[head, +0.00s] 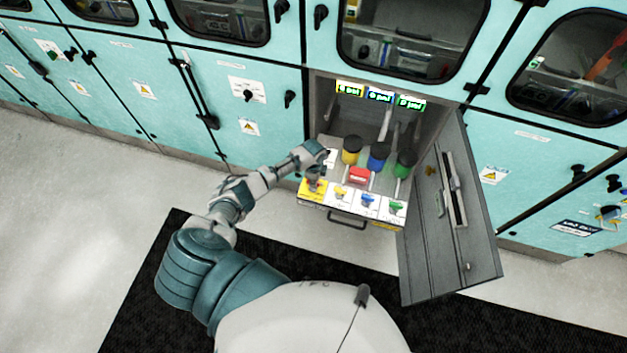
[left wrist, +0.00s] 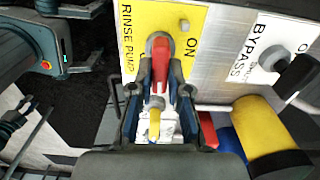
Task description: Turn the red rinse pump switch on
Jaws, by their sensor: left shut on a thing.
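The red rinse pump switch (left wrist: 160,62) is on a yellow plate (left wrist: 138,18) marked RINSE PUMP and ON. Its handle runs down the left wrist picture from its hub, while the word ON is to its right. My left gripper (left wrist: 160,92) is shut on the handle, with a dark finger on either side. In the head view my left gripper (head: 314,174) is at the yellow plate (head: 313,190), at the left end of the pulled-out drawer, and hides the switch. My right gripper is not in view.
Yellow (head: 341,192), blue (head: 368,200) and green (head: 396,207) valves line the drawer front. Behind them are a red block (head: 359,175) and yellow, blue and green capped cylinders. A black bypass switch (left wrist: 298,75) is right of the plate. The open grey door (head: 448,215) bounds the right.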

